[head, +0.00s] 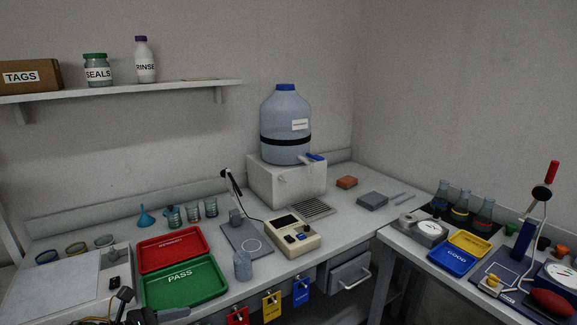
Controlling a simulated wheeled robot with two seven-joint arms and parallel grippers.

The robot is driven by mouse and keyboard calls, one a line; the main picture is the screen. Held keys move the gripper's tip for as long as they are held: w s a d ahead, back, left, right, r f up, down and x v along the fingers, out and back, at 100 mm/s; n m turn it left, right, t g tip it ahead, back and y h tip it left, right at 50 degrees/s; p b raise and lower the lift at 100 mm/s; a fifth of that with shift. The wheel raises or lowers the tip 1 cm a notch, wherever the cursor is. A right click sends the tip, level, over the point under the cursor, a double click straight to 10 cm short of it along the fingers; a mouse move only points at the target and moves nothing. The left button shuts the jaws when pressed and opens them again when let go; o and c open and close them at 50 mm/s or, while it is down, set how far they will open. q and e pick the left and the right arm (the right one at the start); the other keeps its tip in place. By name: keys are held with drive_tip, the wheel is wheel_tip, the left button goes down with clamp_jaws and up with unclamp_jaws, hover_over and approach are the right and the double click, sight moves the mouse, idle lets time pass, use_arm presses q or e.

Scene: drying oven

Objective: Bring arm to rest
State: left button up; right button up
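Dark parts of what appears to be my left gripper (130,307) show at the bottom edge of the head view, in front of the green PASS tray. They are small and cut off by the frame, so I cannot tell whether the fingers are open or shut, or whether anything is between them. My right gripper and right arm are not in view.
A green PASS tray (206,298) and a red tray (203,247) lie on the left bench. A small grey-blue container (243,265) stands beside the green tray, near a beige meter (294,234). A second bench on the right holds a blue GOOD tray (446,262) and flasks.

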use_arm(q)
drive_tip(key=s+f+n+t+y, duration=0.1)
drive_tip(key=s+f+n+y, duration=0.4)
drive_tip(key=n, duration=0.8)
drive_tip(key=s+f+n+t+y, duration=0.1)
drive_tip(key=s+f+n+y, duration=0.15)
drive_tip(key=f+n, duration=0.75)
drive_tip(key=s+a+f+n+g+y, duration=0.15)
drive_tip(key=s+n+g, duration=0.25)
drive_tip(key=s+n, duration=0.5)
drive_tip(key=s+a+f+n+g+y, duration=0.1)
drive_tip(key=s+f+n+g+y, duration=0.15)
drive_tip(key=s+n, duration=0.7)
wheel_tip(320, 180, down, 24)
drive_tip(key=w+r+g, duration=0.1)
drive_tip(key=w+g, duration=0.1)
drive_tip(key=s+a+f, duration=0.1)
drive_tip(key=s+f, duration=0.7)
drive_tip(key=f, duration=0.1)
drive_tip(key=s+a+f, duration=0.2)
drive_tip(key=s+f, duration=0.7)
drive_tip(key=f, duration=0.1)
drive_tip(key=shift+a+g, duration=0.3)
drive_tip(key=shift+g, duration=0.15)
